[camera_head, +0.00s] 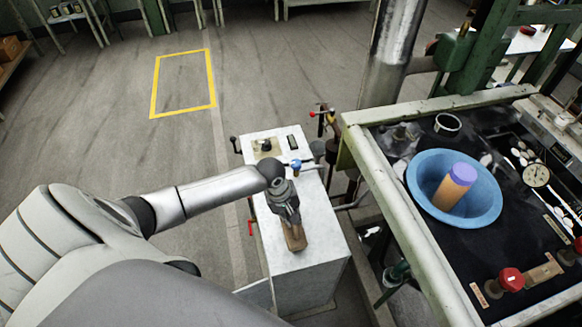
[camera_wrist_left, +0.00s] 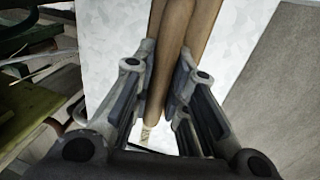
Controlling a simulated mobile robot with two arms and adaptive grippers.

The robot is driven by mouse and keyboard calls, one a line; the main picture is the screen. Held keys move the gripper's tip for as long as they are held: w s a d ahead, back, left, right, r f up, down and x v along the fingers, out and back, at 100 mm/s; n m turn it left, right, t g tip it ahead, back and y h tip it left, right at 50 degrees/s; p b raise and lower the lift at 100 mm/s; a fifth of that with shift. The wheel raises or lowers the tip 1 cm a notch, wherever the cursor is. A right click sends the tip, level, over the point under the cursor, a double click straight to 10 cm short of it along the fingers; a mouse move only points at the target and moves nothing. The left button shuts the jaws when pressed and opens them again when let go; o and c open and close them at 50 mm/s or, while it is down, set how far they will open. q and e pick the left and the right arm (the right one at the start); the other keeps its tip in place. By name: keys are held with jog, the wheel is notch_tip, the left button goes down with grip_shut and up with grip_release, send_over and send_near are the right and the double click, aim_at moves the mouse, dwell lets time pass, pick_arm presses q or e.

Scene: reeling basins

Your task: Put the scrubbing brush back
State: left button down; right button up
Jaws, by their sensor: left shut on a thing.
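The scrubbing brush (camera_head: 294,238) shows in the head view as a brown wooden piece at the tip of my left gripper (camera_head: 290,220), over the white-grey cabinet top (camera_head: 318,225). In the left wrist view the brown wood of the brush (camera_wrist_left: 172,50) runs between the two fingers of my left gripper (camera_wrist_left: 163,85), which are shut on it. A pale tip shows at its lower end. I cannot tell whether the brush touches the cabinet top. My right gripper is not in view.
On the right, a green-framed bench (camera_head: 400,215) holds a blue basin (camera_head: 425,180) with an orange, purple-topped cylinder (camera_head: 454,190), a metal ring (camera_head: 447,123) and red knobs (camera_head: 511,280). Small levers stand at the cabinet's back. The floor with the yellow outline (camera_head: 155,88) is clear.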

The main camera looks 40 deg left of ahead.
aim_at(282, 223)
pick_arm(q)
jog(key=shift+f, duration=0.65)
jog(key=c, duration=1.4)
grip_release()
jog(key=shift+c, duration=0.2)
jog(key=v, duration=1.2)
jog(key=shift+p, duration=0.3)
